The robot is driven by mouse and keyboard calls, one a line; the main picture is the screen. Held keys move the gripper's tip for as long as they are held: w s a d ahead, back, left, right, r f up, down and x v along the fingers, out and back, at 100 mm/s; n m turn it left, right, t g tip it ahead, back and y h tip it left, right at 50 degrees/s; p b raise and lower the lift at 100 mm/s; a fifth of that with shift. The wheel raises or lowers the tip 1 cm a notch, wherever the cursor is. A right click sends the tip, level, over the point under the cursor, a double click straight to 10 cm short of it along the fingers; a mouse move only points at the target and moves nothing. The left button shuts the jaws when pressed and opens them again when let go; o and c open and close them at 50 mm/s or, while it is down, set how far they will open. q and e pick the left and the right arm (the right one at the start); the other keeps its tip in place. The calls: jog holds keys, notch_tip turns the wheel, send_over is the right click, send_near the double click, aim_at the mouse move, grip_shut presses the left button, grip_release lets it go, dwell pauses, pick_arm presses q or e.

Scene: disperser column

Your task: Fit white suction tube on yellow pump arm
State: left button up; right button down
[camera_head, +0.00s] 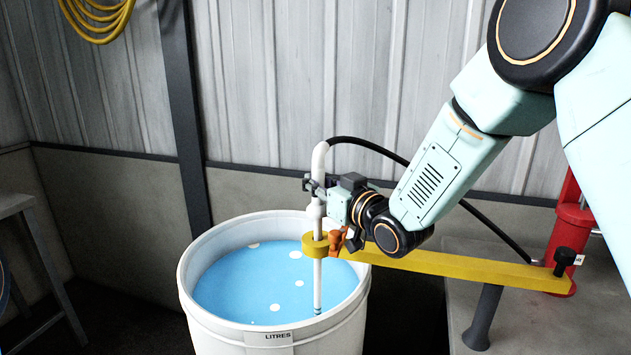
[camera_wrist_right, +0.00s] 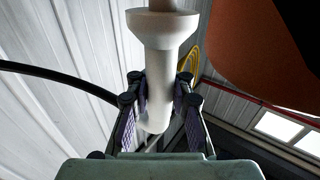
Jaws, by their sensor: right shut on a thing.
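The white suction tube (camera_head: 318,223) stands nearly upright over the barrel, with a curved top and a black hose running off to the right. My right gripper (camera_head: 316,187) is shut on the white tube near its upper part, above the yellow pump arm (camera_head: 450,265). In the right wrist view the tube (camera_wrist_right: 157,70) sits between the two fingers of my right gripper (camera_wrist_right: 160,105). The tube passes down at the ring end of the yellow arm, and its lower end reaches the blue liquid. An orange clamp (camera_head: 336,241) sits beside the ring. My left gripper is out of view.
A white barrel (camera_head: 215,305) of blue liquid (camera_head: 255,287) with white spots stands below. A red post (camera_head: 567,228) with a black knob (camera_head: 564,257) is at the arm's right end. A grey stool (camera_head: 45,245) stands at left, and a yellow coil (camera_head: 97,22) hangs on the wall.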

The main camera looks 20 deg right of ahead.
aim_at(322, 207)
jog(key=shift+f+b, duration=1.45)
jog(key=shift+f, duration=0.55)
jog(key=c, duration=1.1)
grip_release()
jog(key=shift+f, duration=0.1)
jog(key=shift+s+f, duration=0.1)
jog(key=shift+s+d+f, duration=0.1)
jog(key=shift+s, duration=0.2)
jog(key=v, duration=1.1)
jog(key=shift+r, duration=0.35)
jog(key=shift+s, duration=0.15)
